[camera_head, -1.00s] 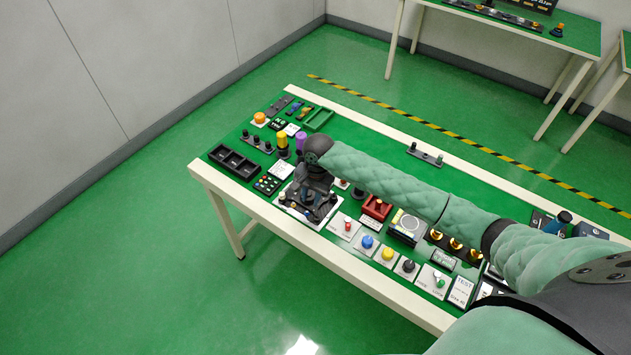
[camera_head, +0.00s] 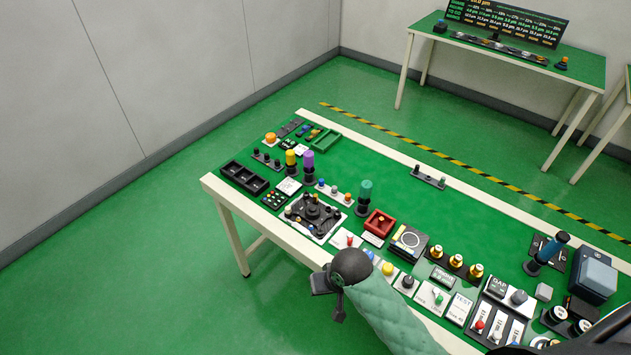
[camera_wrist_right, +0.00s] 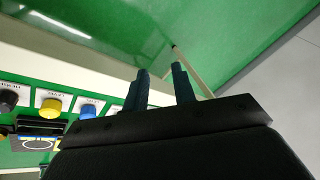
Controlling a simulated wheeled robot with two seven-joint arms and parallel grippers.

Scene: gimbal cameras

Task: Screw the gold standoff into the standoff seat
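My right gripper (camera_head: 328,297) hangs off the front edge of the table, above the floor. Its two fingers stand apart with nothing between them in the right wrist view (camera_wrist_right: 161,78). The dark gimbal fixture (camera_head: 315,213) lies on a white base near the table's front left, uncovered and away from the gripper. Small coloured parts stand around it, too small to tell a seat among them. A pale strip (camera_head: 334,191) behind it carries small posts; the one at its right end looks orange or gold, and I cannot tell if it is the standoff. My left gripper is not in view.
Gold-topped pieces (camera_head: 457,260) stand on a black rack at right. A red tray (camera_head: 378,224), a teal-handled tool (camera_head: 365,196) and a black tray (camera_head: 245,178) share the crowded table. Buttons and knobs (camera_head: 388,269) line the front edge. The back strip is mostly clear.

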